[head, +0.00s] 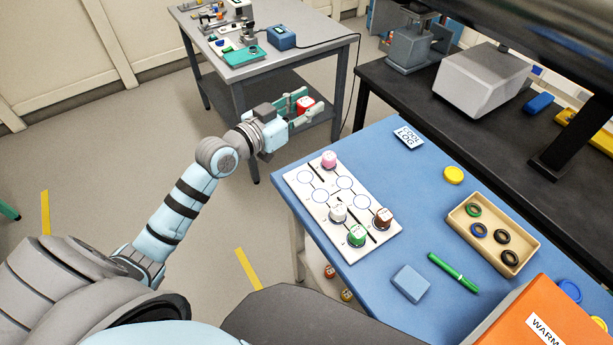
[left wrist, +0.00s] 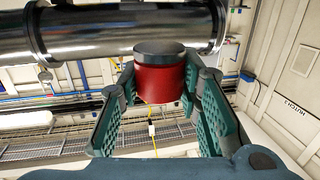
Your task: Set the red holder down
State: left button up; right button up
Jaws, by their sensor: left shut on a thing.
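The red holder (head: 305,103) is between the green fingers of my left gripper (head: 304,106), in the air to the left of the blue table's far left corner. In the left wrist view the red holder (left wrist: 160,77) is a red cylinder with a dark grey end, gripped between the two finger pads (left wrist: 162,100). A white board (head: 312,222) with printed circles lies on the blue table (head: 420,205). On it stand a pink holder (head: 329,160), a white holder (head: 338,212), a green holder (head: 357,235) and a brown holder (head: 383,218). Several circles are bare. My right gripper is out of view.
A tan tray (head: 463,220) with coloured rings, a yellow disc (head: 453,174), a green pen (head: 453,272), a blue block (head: 411,283) and an orange box (head: 545,315) are right of the board. A grey table (head: 290,58) stands behind my gripper.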

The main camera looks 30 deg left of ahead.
aim_at(305, 177)
pick_arm(q)
jog(key=shift+a+f, duration=0.1)
jog(key=shift+f, duration=0.55)
jog(key=shift+s+f, duration=0.15)
notch_tip(305, 177, down, 20)
jog(key=b, duration=1.1)
jog(key=shift+b, duration=0.35)
jog(key=o, duration=1.2)
